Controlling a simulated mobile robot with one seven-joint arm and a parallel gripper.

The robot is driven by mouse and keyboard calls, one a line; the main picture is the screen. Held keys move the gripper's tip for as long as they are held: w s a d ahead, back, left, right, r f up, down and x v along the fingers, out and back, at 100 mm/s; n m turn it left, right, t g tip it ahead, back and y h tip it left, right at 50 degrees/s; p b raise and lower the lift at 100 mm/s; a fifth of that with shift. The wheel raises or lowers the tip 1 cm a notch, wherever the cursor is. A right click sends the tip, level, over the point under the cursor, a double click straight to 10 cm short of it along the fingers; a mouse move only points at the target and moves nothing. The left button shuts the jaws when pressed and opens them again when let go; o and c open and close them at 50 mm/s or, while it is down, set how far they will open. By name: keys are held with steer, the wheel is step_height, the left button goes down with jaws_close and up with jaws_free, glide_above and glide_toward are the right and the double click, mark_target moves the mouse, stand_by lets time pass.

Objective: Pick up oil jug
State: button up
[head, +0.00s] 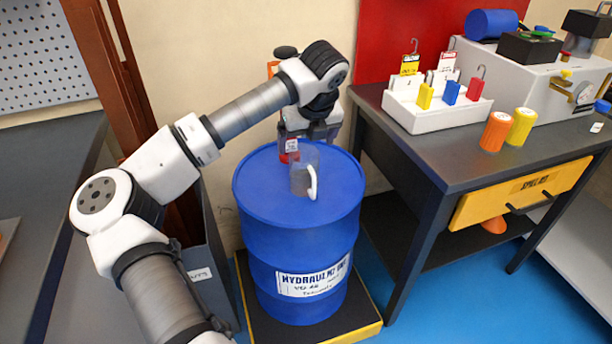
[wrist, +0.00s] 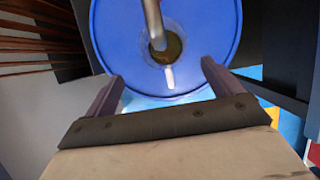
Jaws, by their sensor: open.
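The oil jug (head: 304,172) is a clear, greyish jug with a white handle on its right side. It stands upright on top of a blue drum (head: 298,236). In the wrist view I look down into the jug (wrist: 174,46), which has amber oil at its bottom; its white handle points toward my gripper. My gripper (head: 309,133) is open and empty, above the back of the drum and close to the jug. In the wrist view its two fingers (wrist: 163,72) stand apart, with the handle between them in the picture; I cannot tell the height gap.
A grey pipe (wrist: 153,20) reaches over the jug's mouth in the wrist view. A red fitting (head: 288,152) sits behind the jug. A dark workbench (head: 455,165) with a white tag rack (head: 425,112) stands at the right. A grey bin (head: 203,275) stands left of the drum.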

mark_target(307, 152)
steer(key=shift+d+p+x, duration=0.15)
steer(key=shift+d+x, duration=0.05)
steer(key=shift+x, duration=1.3)
steer(key=shift+d+p+x, duration=0.15)
steer(key=shift+x, duration=1.3)
steer(key=shift+w+r, duration=0.1)
steer(key=shift+w, duration=0.05)
steer(key=c, duration=1.6)
steer(key=shift+c, duration=0.2)
